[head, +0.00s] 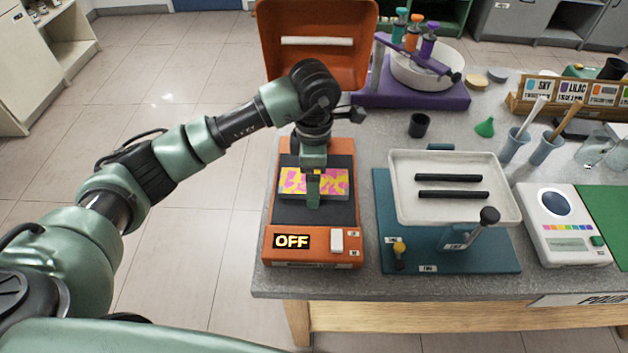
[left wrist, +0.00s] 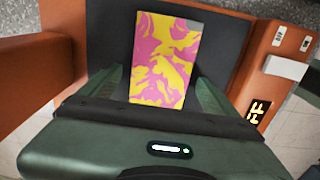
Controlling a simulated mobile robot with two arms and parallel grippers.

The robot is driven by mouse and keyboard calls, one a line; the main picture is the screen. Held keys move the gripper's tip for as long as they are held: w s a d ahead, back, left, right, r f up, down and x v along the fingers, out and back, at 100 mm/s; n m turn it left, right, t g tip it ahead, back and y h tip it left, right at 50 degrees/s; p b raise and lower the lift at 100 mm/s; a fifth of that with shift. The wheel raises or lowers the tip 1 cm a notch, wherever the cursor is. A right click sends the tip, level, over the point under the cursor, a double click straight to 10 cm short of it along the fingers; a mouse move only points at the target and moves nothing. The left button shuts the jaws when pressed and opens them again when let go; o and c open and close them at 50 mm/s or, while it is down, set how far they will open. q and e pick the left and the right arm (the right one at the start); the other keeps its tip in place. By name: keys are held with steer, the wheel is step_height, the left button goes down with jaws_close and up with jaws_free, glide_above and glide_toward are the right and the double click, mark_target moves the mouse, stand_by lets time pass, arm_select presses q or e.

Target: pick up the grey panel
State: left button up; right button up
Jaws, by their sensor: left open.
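No plain grey panel shows. A flat panel with a pink and yellow marbled face (head: 292,181) lies on the dark bed (head: 288,213) of an orange press. It also shows in the left wrist view (left wrist: 163,58). My left gripper (head: 313,190) points down over the panel and hides its middle in the head view. In the left wrist view my left gripper (left wrist: 160,78) is open, with one finger on each side of the panel. I cannot tell whether the fingers touch it. My right gripper is not in view.
The orange press lid (head: 318,60) stands open behind my wrist. The press display reads OFF (head: 292,241). To the right stands a teal stand with a white tray (head: 455,208) holding two dark bars. Cups and a purple-based bowl unit (head: 410,98) stand farther back.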

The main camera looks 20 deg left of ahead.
arm_select(q)
steer(key=c, duration=1.7)
steer(key=shift+r, duration=0.1)
